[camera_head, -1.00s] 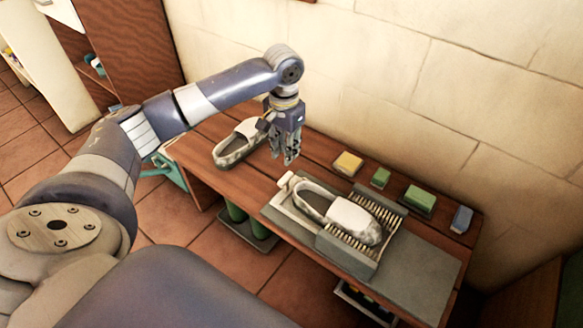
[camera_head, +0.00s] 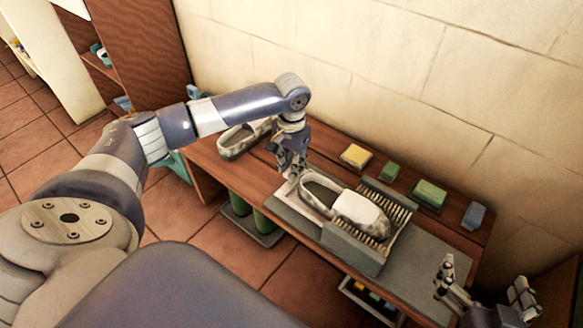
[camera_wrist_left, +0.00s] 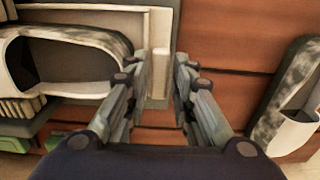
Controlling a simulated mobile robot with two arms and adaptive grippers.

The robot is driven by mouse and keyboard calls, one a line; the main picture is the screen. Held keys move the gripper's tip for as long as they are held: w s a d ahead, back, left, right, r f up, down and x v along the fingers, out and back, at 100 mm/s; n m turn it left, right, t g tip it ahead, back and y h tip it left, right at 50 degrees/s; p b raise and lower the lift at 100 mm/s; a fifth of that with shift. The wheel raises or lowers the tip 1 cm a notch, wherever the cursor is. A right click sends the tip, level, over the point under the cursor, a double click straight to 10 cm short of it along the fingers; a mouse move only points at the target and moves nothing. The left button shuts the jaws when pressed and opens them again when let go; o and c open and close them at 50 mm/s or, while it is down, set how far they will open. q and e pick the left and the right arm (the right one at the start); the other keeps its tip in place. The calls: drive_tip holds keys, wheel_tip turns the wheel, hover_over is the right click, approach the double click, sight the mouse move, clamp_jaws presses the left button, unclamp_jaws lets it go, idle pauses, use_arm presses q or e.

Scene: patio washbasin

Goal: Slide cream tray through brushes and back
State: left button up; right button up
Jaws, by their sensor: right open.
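The cream tray (camera_head: 305,212) lies on the bench with a grey-white slip-on shoe (camera_head: 359,211) on it. Its right part is between two grey brush blocks (camera_head: 352,248) with pale bristles, which flank the shoe's toe. My left gripper (camera_head: 287,178) points down at the tray's left end. In the left wrist view its open fingers (camera_wrist_left: 161,75) straddle the tray's cream end piece (camera_wrist_left: 158,55), with a gap beside it; contact is not clear. My right gripper (camera_head: 483,284) is open and empty at the lower right, above the bench's right end.
A second shoe (camera_head: 240,140) stands on the bench at the left, partly behind my left arm. A yellow block (camera_head: 356,155), a green one (camera_head: 390,172), a larger green one (camera_head: 430,194) and a blue one (camera_head: 474,214) line the wall side. The grey mat (camera_head: 425,260) is bare right of the brushes.

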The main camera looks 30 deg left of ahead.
use_arm(q)
drive_tip(key=shift+f, duration=0.3)
use_arm(e)
drive_tip(key=shift+w+a+r+t, duration=0.1)
drive_tip(key=shift+w+r+t, duration=0.2)
drive_tip(key=shift+r, duration=0.2)
drive_tip(key=shift+s, duration=0.1)
use_arm(q)
clamp_jaws()
